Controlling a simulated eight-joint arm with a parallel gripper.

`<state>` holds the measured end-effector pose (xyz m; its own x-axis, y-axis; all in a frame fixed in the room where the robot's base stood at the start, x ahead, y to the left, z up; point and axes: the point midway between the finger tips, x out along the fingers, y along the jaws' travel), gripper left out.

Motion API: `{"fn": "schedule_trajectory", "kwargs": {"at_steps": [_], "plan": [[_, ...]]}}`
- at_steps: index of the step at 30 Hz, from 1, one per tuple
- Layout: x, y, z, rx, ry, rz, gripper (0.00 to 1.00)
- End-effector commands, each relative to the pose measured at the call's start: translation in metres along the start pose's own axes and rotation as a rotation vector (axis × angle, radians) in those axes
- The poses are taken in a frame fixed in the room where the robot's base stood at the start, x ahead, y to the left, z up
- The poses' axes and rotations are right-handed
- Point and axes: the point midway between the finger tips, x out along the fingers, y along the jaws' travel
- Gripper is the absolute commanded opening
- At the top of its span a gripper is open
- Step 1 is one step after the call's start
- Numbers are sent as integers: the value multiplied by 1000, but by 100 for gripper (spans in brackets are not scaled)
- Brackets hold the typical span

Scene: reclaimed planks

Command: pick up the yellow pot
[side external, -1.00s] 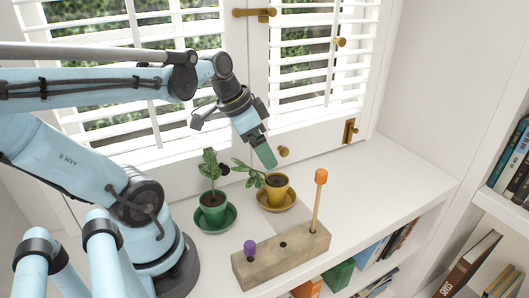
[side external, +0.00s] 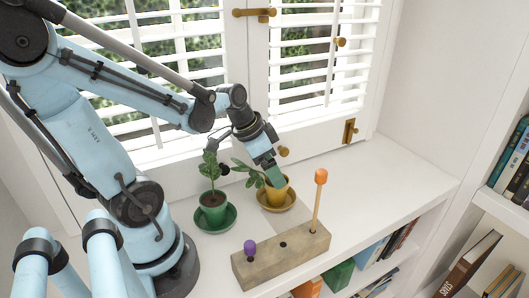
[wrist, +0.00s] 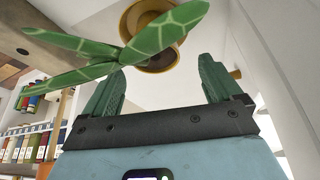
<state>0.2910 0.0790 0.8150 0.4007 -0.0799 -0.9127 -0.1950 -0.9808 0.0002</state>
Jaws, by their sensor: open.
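The yellow pot (side external: 277,195) stands upright on a yellow saucer (side external: 289,205) on the white shelf, with a leafy plant leaning left out of it. In the wrist view the pot (wrist: 150,14) is at the top, partly hidden by a large patterned green leaf (wrist: 155,35). My gripper (side external: 276,180) is at the pot's rim in the side view, pointing down. In the wrist view its two green fingers (wrist: 158,80) are apart with nothing held between them. I cannot tell whether a finger touches the pot.
A green pot (side external: 213,207) with a plant stands on a green saucer (side external: 228,218) just left. The window shutters stand close behind. The shelf's right side is clear.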

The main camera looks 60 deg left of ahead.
Motion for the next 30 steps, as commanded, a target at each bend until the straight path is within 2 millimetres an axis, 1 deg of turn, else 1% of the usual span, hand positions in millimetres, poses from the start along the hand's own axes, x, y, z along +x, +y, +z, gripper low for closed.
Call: {"fn": "schedule_trajectory", "kwargs": {"at_steps": [5, 12, 18, 23, 30], "plan": [[9, 2, 1, 1, 0, 0, 92], [30, 5, 5, 2, 0, -1, 92], [44, 5, 5, 2, 0, -1, 92], [50, 6, 6, 1, 0, -1, 92], [52, 6, 6, 1, 0, -1, 92]]}}
